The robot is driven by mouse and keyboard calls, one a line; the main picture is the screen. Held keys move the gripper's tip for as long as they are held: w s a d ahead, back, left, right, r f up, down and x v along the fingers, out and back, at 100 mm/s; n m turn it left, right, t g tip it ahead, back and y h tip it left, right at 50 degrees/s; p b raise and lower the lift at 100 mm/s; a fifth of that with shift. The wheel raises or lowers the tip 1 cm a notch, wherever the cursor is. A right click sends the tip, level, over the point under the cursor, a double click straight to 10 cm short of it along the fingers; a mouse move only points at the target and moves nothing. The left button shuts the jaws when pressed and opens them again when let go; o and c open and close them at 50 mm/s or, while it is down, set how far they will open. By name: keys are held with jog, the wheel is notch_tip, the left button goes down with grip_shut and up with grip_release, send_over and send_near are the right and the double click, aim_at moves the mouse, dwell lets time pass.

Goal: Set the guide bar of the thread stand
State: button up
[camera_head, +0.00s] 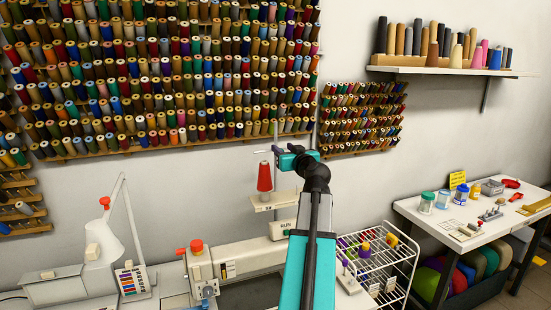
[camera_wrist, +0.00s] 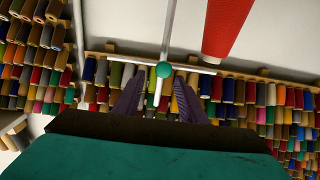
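The thread stand has a thin upright pole (camera_head: 276,135) above a sewing machine, with a red thread cone (camera_head: 264,177) on its beige base (camera_head: 275,201). In the wrist view the pole (camera_wrist: 169,28) meets a pale horizontal guide bar (camera_wrist: 125,61) at a green ball knob (camera_wrist: 164,69). A short white rod (camera_wrist: 157,91) points from the knob towards me. The red cone also shows at the top right (camera_wrist: 229,22). My gripper (camera_wrist: 157,82) is open, its dark fingers on either side of the short rod, with gaps. In the head view my gripper (camera_head: 283,150) is beside the pole, partly hidden by my arm.
Wall racks of thread spools (camera_head: 160,75) stand behind. A sewing machine (camera_head: 225,264) is below, with a white wire rack (camera_head: 400,262) to its right. A white table (camera_head: 470,222) with jars and tools is at the far right. A spool shelf (camera_head: 440,71) hangs above.

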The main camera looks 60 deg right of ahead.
jog(key=shift+w+f+b, duration=0.1)
jog(key=shift+f+b, duration=0.3)
jog(key=shift+f, duration=0.45)
jog(key=c, duration=0.9)
